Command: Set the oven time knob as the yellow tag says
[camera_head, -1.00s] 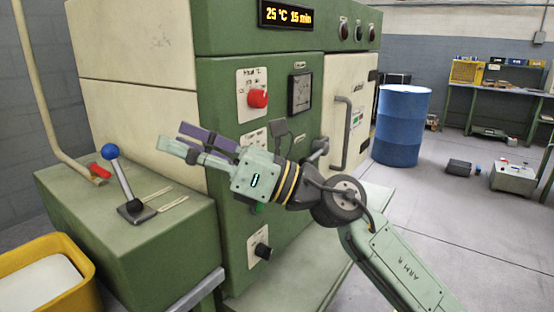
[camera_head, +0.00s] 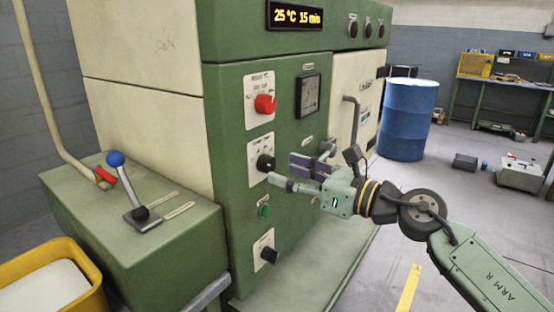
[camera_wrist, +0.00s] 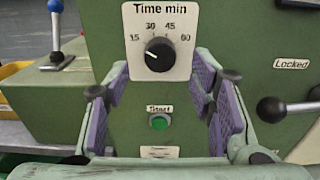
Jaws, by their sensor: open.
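The black time knob (camera_wrist: 158,54) sits on a white plate marked "Time min" with 15, 30, 45 and 60. Its white mark points left, toward the 15 side. In the head view the knob (camera_head: 265,163) is the middle one on the green oven front (camera_head: 232,130). The oven display (camera_head: 295,16) reads 25 °C 15 min. My gripper (camera_head: 284,170) is open and empty, just right of and slightly below the knob in that view. In the wrist view its fingers (camera_wrist: 160,82) flank the panel below the knob, apart from it. I see no readable yellow tag.
A red knob (camera_head: 264,104) is above, a green start button (camera_head: 264,212) and another black knob (camera_head: 269,254) below. A door handle (camera_head: 351,120) is to the right. A blue-topped lever (camera_head: 128,185) stands on the left cabinet. A blue barrel (camera_head: 408,120) stands behind.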

